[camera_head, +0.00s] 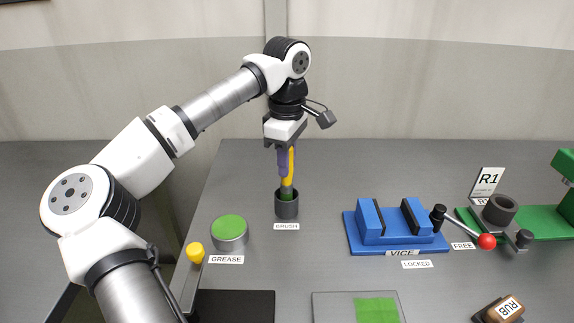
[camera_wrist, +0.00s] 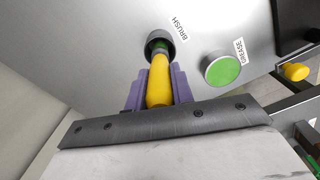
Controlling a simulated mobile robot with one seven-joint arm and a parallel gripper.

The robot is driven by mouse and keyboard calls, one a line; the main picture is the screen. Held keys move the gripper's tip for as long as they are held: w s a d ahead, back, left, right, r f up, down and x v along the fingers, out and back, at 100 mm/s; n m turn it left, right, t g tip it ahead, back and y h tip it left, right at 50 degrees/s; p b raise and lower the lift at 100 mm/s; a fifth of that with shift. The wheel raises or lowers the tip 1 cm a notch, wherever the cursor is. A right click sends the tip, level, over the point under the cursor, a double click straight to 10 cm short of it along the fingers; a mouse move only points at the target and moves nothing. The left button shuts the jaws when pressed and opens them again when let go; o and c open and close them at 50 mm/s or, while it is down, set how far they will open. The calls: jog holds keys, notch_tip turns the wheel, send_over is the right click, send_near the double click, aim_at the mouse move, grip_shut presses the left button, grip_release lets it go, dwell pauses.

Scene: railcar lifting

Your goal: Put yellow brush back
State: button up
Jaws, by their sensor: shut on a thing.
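My gripper (camera_head: 285,172) points straight down above the cup and is shut on the brush's yellow handle. In the wrist view the yellow brush (camera_wrist: 159,82) lies between the purple fingers of my gripper (camera_wrist: 158,88), and its far end enters the dark cup (camera_wrist: 160,40). How deep the brush sits in the cup is hard to tell.
A GREASE tin (camera_head: 230,235) with a green top stands left of the cup, beside a yellow knob (camera_head: 195,252). A blue vice (camera_head: 395,228) with a red-tipped lever (camera_head: 486,241) stands to the right. A plate with a green patch (camera_head: 376,309) lies in front.

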jog(key=shift+f, duration=0.95)
jog(key=o, duration=1)
jog(key=shift+f, duration=0.1)
notch_tip(320, 180, up, 12)
jog(key=shift+r, duration=0.2)
